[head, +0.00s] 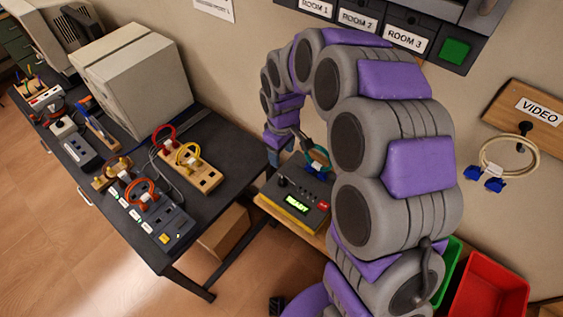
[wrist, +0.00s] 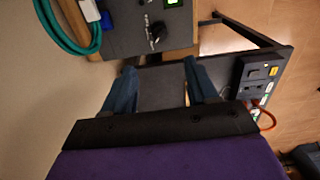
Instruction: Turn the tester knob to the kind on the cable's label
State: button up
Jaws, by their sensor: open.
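The tester (head: 310,216) is a dark box with a lit green READY display, on a wooden shelf beside the wall. Its black knob (wrist: 156,35) shows in the wrist view with a light pointer mark; I cannot read the settings around it. A coiled teal cable (wrist: 68,40) with a blue plug lies at the tester; it also shows in the head view (head: 317,158). A white label (wrist: 90,10) on the cable is unreadable. My gripper (wrist: 160,66) is open and empty, its blue fingers apart and short of the knob. My arm hides part of the tester.
A dark table (head: 222,150) at left holds wooden racks with coiled cables and a beige box (head: 135,80). A cream cable (head: 510,157) hangs under the VIDEO sign (head: 538,110). A red bin (head: 490,285) stands at lower right. Floor at lower left is clear.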

notch_tip(320, 180, up, 4)
jog(key=shift+f, duration=0.1)
dwell(0.6)
jog(key=s+d+r+m+b, duration=0.1)
jog(key=s+d+m, duration=0.2)
jog(key=s, duration=0.7)
jog(key=s+d+r+m+g+b, duration=0.1)
jog(key=s+d+m, duration=0.3)
jog(key=s, duration=0.7)
jog(key=s+d+r+m+b, duration=0.1)
jog(key=s+d+m+b, duration=0.2)
jog(key=s+d, duration=0.4)
jog(key=s, duration=0.4)
jog(key=shift+s+m+g, duration=0.25)
jog(key=shift+m+g, duration=0.05)
jog(key=shift+g, duration=0.1)
jog(key=shift+c, duration=0.5)
